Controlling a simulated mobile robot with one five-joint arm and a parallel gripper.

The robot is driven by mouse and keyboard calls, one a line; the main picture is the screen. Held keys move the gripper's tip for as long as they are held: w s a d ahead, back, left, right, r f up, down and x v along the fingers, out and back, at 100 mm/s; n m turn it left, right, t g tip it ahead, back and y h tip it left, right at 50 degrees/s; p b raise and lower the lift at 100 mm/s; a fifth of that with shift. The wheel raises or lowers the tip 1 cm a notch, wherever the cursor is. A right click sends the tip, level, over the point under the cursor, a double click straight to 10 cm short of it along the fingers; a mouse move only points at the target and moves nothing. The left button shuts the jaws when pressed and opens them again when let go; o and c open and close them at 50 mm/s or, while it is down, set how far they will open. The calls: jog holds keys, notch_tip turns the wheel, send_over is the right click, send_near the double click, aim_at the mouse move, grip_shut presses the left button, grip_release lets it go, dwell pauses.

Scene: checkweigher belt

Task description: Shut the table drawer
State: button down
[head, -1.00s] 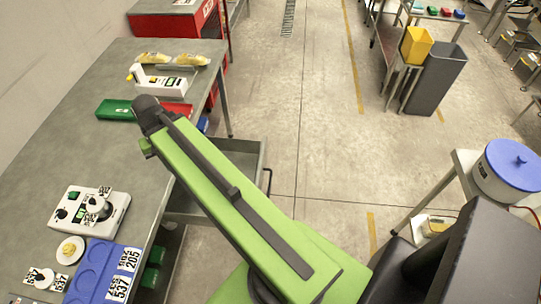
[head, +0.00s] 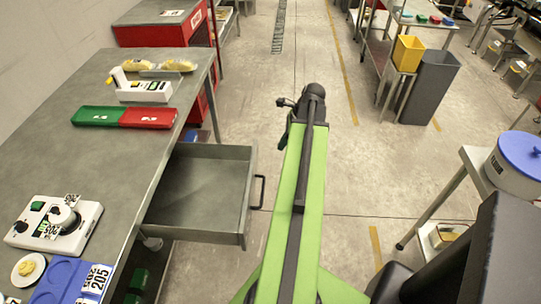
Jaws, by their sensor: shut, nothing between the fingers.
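The table drawer (head: 200,190) is a grey metal box, pulled out from the right side of the grey table (head: 110,160). It is open and its inside looks empty. Its dark bar handle (head: 258,192) is on the right-hand front face. My gripper (head: 281,102) shows small and dark at the far end of my green arm, above the floor. It is beyond and to the right of the drawer, apart from the handle. It is shut and holds nothing.
A red cabinet (head: 165,28) stands behind. Floor right of the drawer is clear up to the side table (head: 470,160).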

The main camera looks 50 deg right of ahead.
jog(key=w+a+f+b, duration=0.4)
jog(key=w+f+b, duration=0.2)
jog(key=f+b, duration=0.1)
jog(key=shift+x, duration=0.75)
jog(key=shift+s+d, duration=0.1)
jog(key=shift+d, duration=0.05)
